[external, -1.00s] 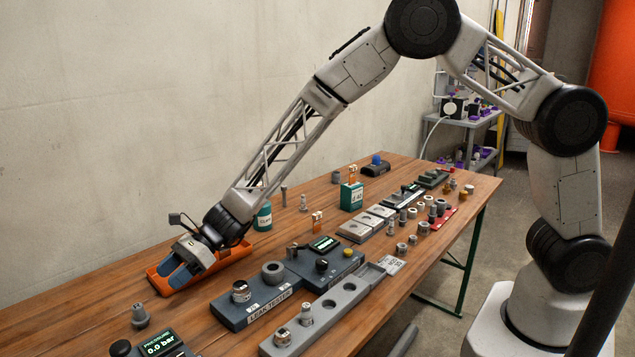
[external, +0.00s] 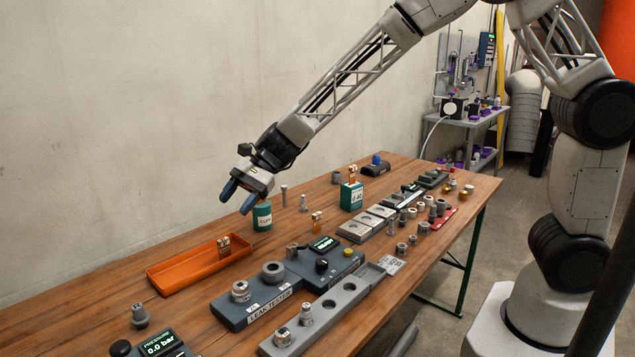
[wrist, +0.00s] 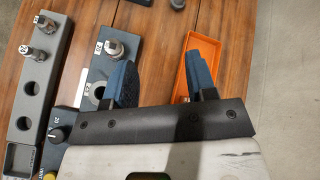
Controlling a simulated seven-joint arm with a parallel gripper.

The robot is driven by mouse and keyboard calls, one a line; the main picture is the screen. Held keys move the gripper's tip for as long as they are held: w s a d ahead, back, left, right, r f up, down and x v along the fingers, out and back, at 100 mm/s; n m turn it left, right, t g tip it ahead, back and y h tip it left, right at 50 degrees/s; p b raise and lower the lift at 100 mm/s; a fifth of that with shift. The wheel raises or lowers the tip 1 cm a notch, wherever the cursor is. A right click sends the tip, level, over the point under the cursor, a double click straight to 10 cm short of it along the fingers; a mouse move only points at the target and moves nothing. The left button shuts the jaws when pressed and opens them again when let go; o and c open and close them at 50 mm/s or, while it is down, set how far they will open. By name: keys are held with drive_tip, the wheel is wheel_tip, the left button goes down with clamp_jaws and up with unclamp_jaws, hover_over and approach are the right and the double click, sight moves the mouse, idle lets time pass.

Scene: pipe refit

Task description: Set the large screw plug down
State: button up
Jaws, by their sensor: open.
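My gripper (external: 237,202) hangs open above the table, up and to the right of the orange tray (external: 170,281). Nothing shows between its blue fingers, which also appear spread in the wrist view (wrist: 163,85). A small grey and copper-coloured piece (external: 223,245) stands at the tray's right end, apart from the gripper; I cannot tell for sure whether it is the large screw plug. In the wrist view the tray (wrist: 207,42) is partly hidden behind the right finger. A grey stepped plug-like part (external: 140,316) stands on the table at the near left.
The leak tester (external: 232,316) and a grey holed rail (external: 340,308) lie right of the tray. Several fittings and blocks fill the table's far right. Bare wood lies left of the tray.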

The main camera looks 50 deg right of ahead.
drive_tip(key=s+d+r+n+h, duration=0.1)
drive_tip(key=s+d+r+n, duration=0.1)
drive_tip(key=s+d+r, duration=0.45)
drive_tip(key=s+d+r+n+t+h, duration=0.1)
drive_tip(key=s+d+n+h, duration=0.15)
drive_tip(key=d, duration=0.65)
drive_tip(key=s+d+r+n+h, duration=0.1)
drive_tip(key=s+d+r+n, duration=0.15)
drive_tip(key=s+d, duration=0.4)
drive_tip(key=s+d+r+n+t+h, duration=0.2)
drive_tip(key=s+d+n+h, duration=0.2)
drive_tip(key=s+d, duration=1.6)
drive_tip(key=d+h, duration=0.3)
drive_tip(key=d, duration=0.1)
drive_tip(key=shift+s+n, duration=0.25)
drive_tip(key=shift+n, duration=0.15)
